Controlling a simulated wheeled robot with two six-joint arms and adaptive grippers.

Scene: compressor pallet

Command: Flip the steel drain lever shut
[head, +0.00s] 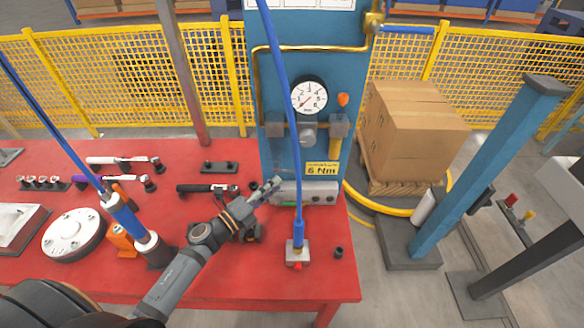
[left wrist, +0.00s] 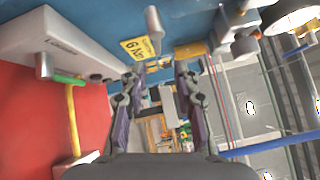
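My left gripper (head: 270,188) reaches in from the lower left, in front of the foot of the blue panel (head: 296,75). In the left wrist view its two fingers (left wrist: 158,75) stand apart with nothing gripped between them. A short steel rod (left wrist: 153,25), which looks like the drain lever, sticks out from the panel by the yellow label, beyond the fingertips and not touching them. I cannot make this rod out clearly in the head view. The yellow 6 Nm label (head: 322,168) sits just above the pale manifold block (head: 318,192). My right gripper is not in view.
A pressure gauge (head: 309,95) and brass piping (head: 256,85) are on the panel. Torque wrenches (head: 207,188) and a round white flange (head: 73,232) lie on the red table (head: 215,285).

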